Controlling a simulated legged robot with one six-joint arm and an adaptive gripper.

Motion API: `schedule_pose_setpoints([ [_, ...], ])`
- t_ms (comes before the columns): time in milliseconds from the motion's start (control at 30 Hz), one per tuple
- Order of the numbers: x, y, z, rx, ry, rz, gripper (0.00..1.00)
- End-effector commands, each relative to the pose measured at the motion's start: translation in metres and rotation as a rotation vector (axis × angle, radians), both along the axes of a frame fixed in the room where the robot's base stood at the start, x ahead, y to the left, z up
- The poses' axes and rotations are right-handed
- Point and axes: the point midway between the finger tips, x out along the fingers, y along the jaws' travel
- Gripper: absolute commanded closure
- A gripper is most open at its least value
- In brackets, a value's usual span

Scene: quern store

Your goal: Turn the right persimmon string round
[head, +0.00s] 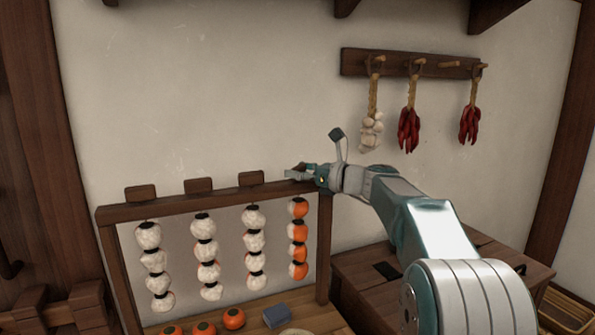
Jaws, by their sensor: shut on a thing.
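The right persimmon string (298,240) hangs at the right end of a wooden rack (180,207). Its fruits show orange on their right side and a strip of white on their left. My gripper (297,174) is at the top bar directly above this string, shut on its wooden top block, which the fingers mostly hide. The other strings, left (155,268), second (207,257) and third (255,247), show almost wholly white fruits with dark bands between. Each of these has a wooden block (198,185) above it on the bar.
Loose orange persimmons (233,318) and a blue-grey block (276,316) lie below the rack. Garlic (371,132) and red chilli bunches (409,130) hang from a wall rail (430,65). A wooden chest (365,272) stands right of the rack, beneath my arm.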

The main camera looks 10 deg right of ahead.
Motion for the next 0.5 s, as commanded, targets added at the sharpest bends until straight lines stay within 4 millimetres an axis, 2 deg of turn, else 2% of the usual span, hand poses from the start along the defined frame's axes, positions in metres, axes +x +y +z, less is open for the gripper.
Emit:
schedule_pose_setpoints([
  [200,0.0012,-0.0014,0.0,0.001,0.0,0.103,0.66],
  [500,0.0011,-0.0011,0.0008,0.003,-0.001,0.161,0.66],
])
